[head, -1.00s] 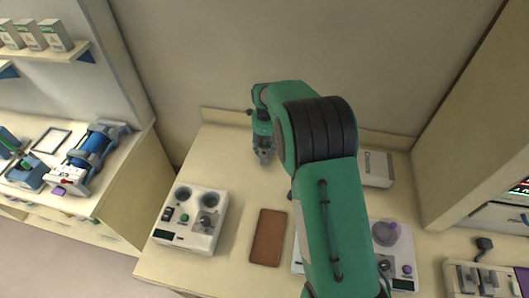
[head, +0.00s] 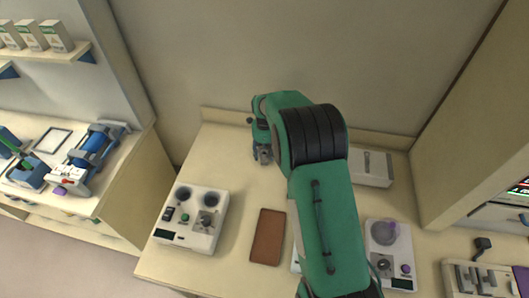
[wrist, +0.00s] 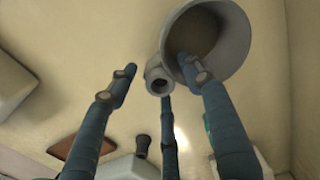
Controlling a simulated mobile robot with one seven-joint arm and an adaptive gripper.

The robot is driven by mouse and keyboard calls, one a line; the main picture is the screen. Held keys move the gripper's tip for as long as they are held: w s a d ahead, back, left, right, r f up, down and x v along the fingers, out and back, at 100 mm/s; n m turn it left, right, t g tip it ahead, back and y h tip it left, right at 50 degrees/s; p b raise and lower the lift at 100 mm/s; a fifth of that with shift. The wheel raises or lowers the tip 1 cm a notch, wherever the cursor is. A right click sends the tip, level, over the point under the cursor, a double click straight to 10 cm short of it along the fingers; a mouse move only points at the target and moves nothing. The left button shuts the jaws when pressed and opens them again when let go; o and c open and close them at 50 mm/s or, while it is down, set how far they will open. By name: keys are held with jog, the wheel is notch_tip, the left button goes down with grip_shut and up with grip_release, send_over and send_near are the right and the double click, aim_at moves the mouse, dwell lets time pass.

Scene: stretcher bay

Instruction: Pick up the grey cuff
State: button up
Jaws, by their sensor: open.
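In the wrist view a grey hollow piece with a wide round mouth, likely the grey cuff (wrist: 236,42), is at the upper middle, with a small grey ring at its left side. My gripper (wrist: 160,84) has its blue-grey fingers spread around that ring. The right fingertip overlaps the wide mouth; the left fingertip is apart from the piece, to its left. Whether any finger touches it I cannot tell. In the head view my gripper (head: 262,154) is open, low over the back of the bench, and the cuff cannot be made out there.
The cream bench (head: 225,155) has clear room at its back left. A white unit with knobs (head: 190,240), a brown pad (head: 268,237) and a white device with a purple-topped part (head: 388,245) stand nearer. A pale box (head: 372,168) is right of my arm. A wall rises behind.

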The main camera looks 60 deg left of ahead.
grip_shut()
jog(key=shift+r, duration=0.25)
jog(key=shift+r+b, duration=0.35)
jog(key=shift+r, duration=1)
jog(key=shift+s+d+r, duration=0.1)
jog(key=shift+d+r, duration=0.05)
jog(key=shift+r, duration=0.05)
jog(key=s+d, duration=0.3)
jog(key=d, duration=0.4)
jog(key=s+d+r+b, duration=0.1)
jog(key=s+d, duration=0.2)
jog(key=d, duration=0.4)
jog(key=shift+s+r+b, duration=0.25)
jog(key=shift+b, duration=0.05)
jog(key=shift+d, duration=0.1)
